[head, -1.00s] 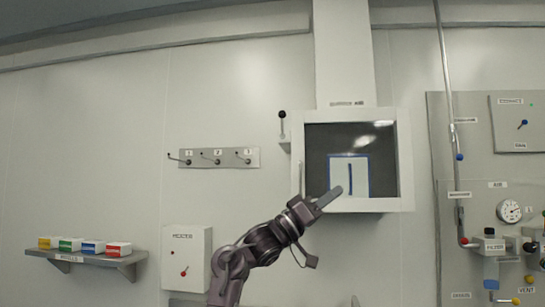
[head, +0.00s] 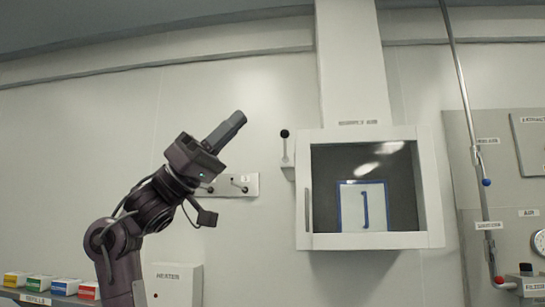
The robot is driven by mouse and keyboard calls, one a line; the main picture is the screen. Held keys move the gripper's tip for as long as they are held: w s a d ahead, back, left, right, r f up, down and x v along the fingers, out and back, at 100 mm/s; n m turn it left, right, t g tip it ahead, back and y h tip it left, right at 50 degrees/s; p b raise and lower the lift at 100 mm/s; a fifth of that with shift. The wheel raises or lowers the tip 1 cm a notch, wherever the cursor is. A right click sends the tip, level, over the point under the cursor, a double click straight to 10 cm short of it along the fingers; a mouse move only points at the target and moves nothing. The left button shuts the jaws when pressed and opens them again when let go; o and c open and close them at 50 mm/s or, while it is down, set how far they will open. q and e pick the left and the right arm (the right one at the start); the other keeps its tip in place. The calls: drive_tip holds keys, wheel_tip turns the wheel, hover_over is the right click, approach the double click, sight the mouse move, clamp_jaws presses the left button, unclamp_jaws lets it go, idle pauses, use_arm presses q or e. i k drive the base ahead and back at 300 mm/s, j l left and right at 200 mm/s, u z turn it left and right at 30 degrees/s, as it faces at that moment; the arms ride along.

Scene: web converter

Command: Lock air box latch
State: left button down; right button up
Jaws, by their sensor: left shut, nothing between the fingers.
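The air box (head: 434,200) is a white wall cabinet with a dark window, below a duct marked SUPPLY AIR. Its door looks closed, with a vertical handle (head: 308,210) at the left edge. A blue-framed white panel (head: 350,207) shows behind the window. The latch (head: 285,148), a lever with a black ball knob, stands upright at the left of the box. My left gripper (head: 238,119) is shut and empty, left of the latch and apart from it, pointing up and right. My right gripper is not in view.
A hook rail (head: 250,184) is on the wall behind my left arm. A heater box (head: 180,283) is below it. A shelf with coloured refill boxes (head: 66,286) is at lower left. Pipes and a valve panel (head: 500,160) are at right.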

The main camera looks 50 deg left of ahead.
sight(284, 134)
drive_tip(key=i+j, duration=0.2)
drive_tip(key=j, duration=0.15)
drive_tip(key=i+j, duration=0.15)
drive_tip(key=j, duration=0.2)
drive_tip(key=i+j, duration=0.2)
drive_tip(key=j, duration=0.15)
drive_tip(key=i+j, duration=0.2)
drive_tip(key=j, duration=0.2)
drive_tip(key=i+j, duration=0.15)
drive_tip(key=j, duration=0.2)
